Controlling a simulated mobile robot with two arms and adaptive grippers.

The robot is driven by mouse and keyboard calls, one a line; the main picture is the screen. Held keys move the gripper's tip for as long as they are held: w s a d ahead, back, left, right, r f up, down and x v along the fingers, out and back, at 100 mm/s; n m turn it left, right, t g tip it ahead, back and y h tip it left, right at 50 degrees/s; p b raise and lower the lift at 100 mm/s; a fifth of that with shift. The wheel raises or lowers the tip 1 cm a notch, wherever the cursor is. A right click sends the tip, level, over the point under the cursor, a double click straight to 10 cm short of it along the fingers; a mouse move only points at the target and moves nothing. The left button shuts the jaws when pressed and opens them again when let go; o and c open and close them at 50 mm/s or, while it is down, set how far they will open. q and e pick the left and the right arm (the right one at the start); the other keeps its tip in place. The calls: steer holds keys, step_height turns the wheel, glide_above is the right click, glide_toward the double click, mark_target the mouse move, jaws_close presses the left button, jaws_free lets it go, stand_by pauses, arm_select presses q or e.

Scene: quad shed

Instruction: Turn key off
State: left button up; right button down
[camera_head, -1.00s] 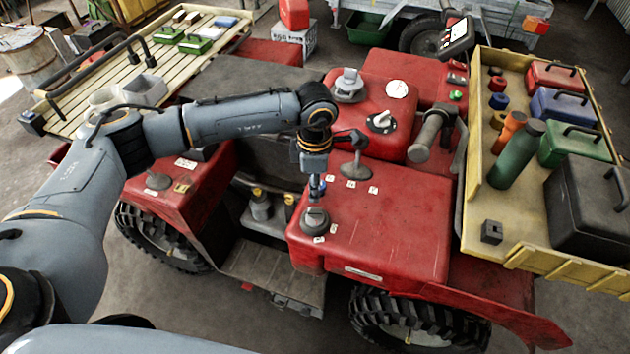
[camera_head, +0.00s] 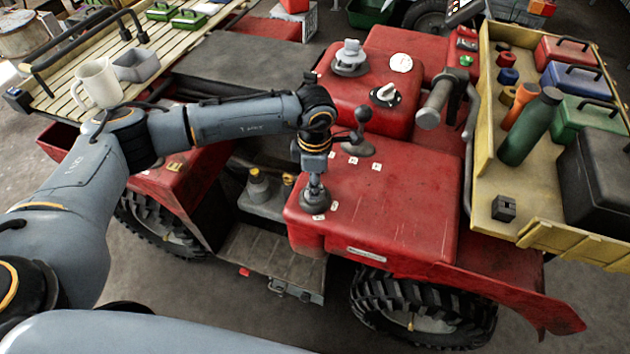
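The key switch (camera_head: 315,203) is a round dark base on the near left corner of the quad's red body, with small white labels around it. My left gripper (camera_head: 314,184) points straight down directly over the switch, and its fingertips are at or very near the top of it. The key itself is hidden by the gripper, so its angle does not show. I cannot tell whether the fingers are open or closed on the key. My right gripper is not in view.
A black ball-topped lever (camera_head: 360,130) stands just behind my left gripper. A knob with a white handle (camera_head: 385,95) and a grey cap (camera_head: 350,58) sit further back. A yellow tray (camera_head: 482,190) with toolboxes and bottles is at right. A slatted rack (camera_head: 160,50) is at back left.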

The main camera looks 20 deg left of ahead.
arm_select(q)
jaws_close()
steer(key=n, duration=0.2)
steer(key=shift+n, duration=1.4)
